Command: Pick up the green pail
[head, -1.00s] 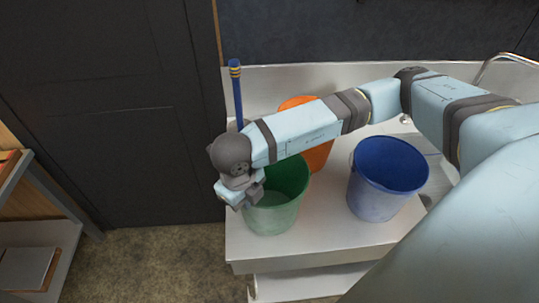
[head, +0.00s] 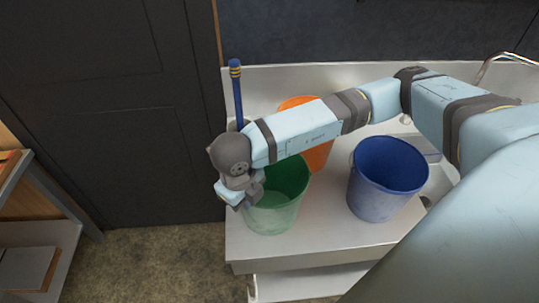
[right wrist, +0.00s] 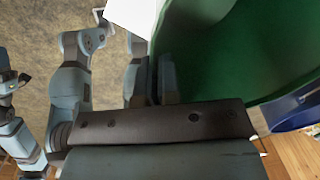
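The green pail (head: 272,211) stands upright on the pale bench, near its front left corner. It fills the upper right of the right wrist view (right wrist: 230,60). My right gripper (head: 243,194) is at the left side of the pail's rim, pointing down. In the right wrist view its fingers (right wrist: 154,80) are close together with the pail's wall between them, one finger inside the pail and one outside. The gripper's hand and wrist hide the rim's left part in the head view. My left gripper does not show clearly in either view.
A blue pail (head: 385,183) stands to the right on the bench (head: 317,226). An orange pail (head: 318,157) is behind the green one, partly covered by my right arm. A blue handle (head: 236,95) stands upright at the back left. A shelf (head: 40,240) is at far left.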

